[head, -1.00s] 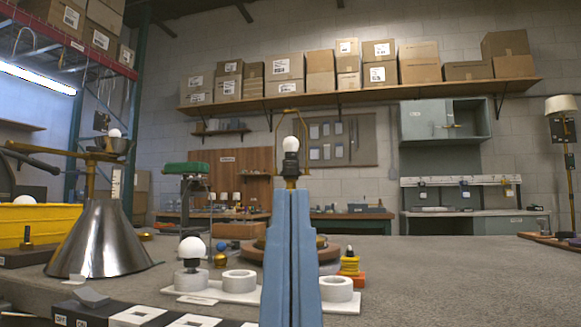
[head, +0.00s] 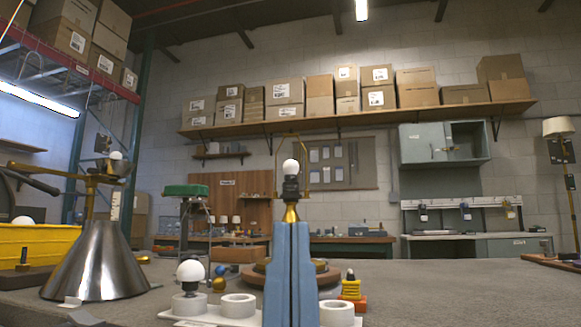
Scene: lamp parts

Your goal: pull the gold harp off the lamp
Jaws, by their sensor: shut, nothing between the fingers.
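The lamp (head: 290,270) stands upright at the middle of the head view. The gold harp (head: 308,170) is a thin wire loop. It runs up both sides of the bulb and closes above it. Its lower ends seem to meet the lamp near the socket, but they are too small to make out.
A metal cone lamp (head: 98,262) with a gold arm stands at the left by a yellow bin (head: 40,241).

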